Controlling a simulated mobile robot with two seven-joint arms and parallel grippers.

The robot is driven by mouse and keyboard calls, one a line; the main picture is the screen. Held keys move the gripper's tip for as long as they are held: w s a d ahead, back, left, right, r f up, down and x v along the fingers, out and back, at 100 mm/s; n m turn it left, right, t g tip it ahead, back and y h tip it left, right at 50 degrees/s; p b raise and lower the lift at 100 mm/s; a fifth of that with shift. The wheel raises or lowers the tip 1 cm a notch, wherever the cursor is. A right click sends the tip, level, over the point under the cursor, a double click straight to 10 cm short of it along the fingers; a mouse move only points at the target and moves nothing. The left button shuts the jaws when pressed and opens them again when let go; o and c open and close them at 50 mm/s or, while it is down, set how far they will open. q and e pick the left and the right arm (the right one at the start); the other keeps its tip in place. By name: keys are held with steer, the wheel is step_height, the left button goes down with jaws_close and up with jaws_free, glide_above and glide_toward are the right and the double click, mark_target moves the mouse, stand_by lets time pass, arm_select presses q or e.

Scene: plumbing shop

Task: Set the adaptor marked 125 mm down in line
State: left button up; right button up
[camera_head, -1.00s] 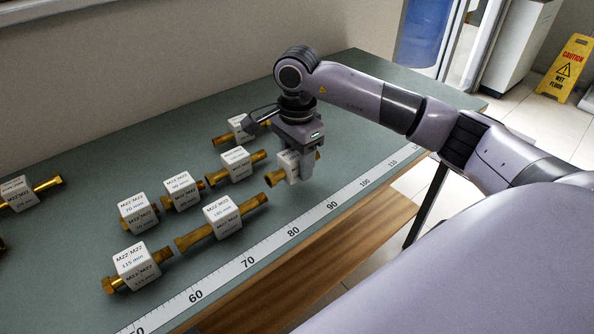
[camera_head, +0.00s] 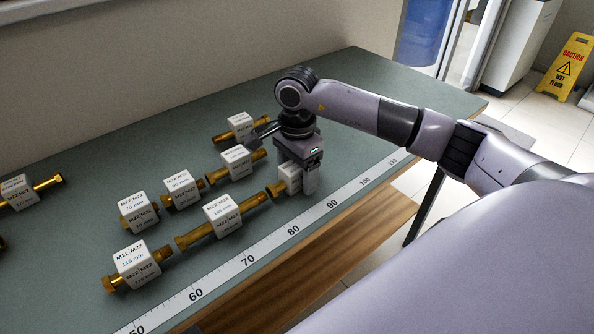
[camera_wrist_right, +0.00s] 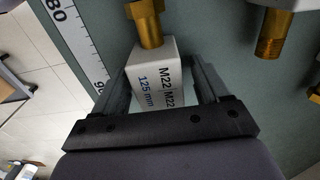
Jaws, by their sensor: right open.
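The adaptor marked 125 mm (camera_head: 289,179) is a white block with brass ends, beside the measuring tape in the head view. In the right wrist view its block (camera_wrist_right: 155,75) lies between my right gripper's fingers, its label readable. My right gripper (camera_head: 298,187) is open, with a finger on either side of the block; I cannot tell whether either finger touches it. The adaptor appears to be down on the table, its left brass end close to the right end of a longer adaptor (camera_head: 222,215). My left gripper is not in view.
An adaptor marked 115 mm (camera_head: 136,263) lies further left, roughly in line with the longer one. Several other adaptors, such as one marked 70 mm (camera_head: 138,211), lie behind. The measuring tape (camera_head: 248,261) runs along the table's front edge. The far right tabletop (camera_head: 375,80) is clear.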

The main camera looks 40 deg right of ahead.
step_height(320, 180, up, 12)
steer(key=b, duration=0.1)
steer(key=shift+r, duration=0.15)
stand_by(0.6)
